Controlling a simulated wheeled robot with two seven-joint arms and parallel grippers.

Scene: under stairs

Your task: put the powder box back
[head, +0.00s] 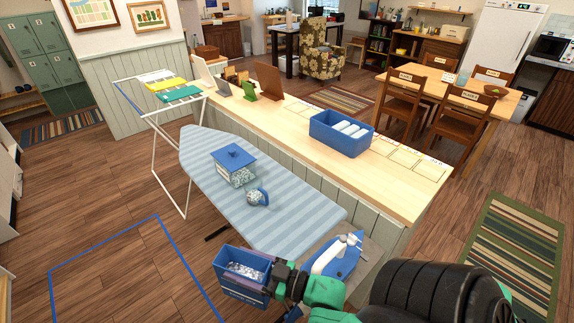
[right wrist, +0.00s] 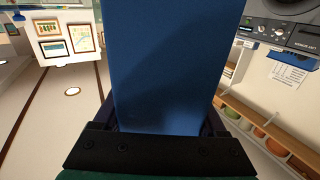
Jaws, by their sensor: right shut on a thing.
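The powder box (head: 242,281) is a blue, open-topped box with whitish contents showing at its top. My right gripper (head: 272,278) is shut on its right side and holds it roughly upright, in front of the ironing board's near end. In the right wrist view the box's plain blue face (right wrist: 155,65) fills the middle, between the fingers. The box hides most of the fingertips. My left gripper is not in the head view.
A long counter (head: 410,195) behind holds a blue bin (head: 325,139). A blue outline (head: 105,248) marks clear floor at left.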

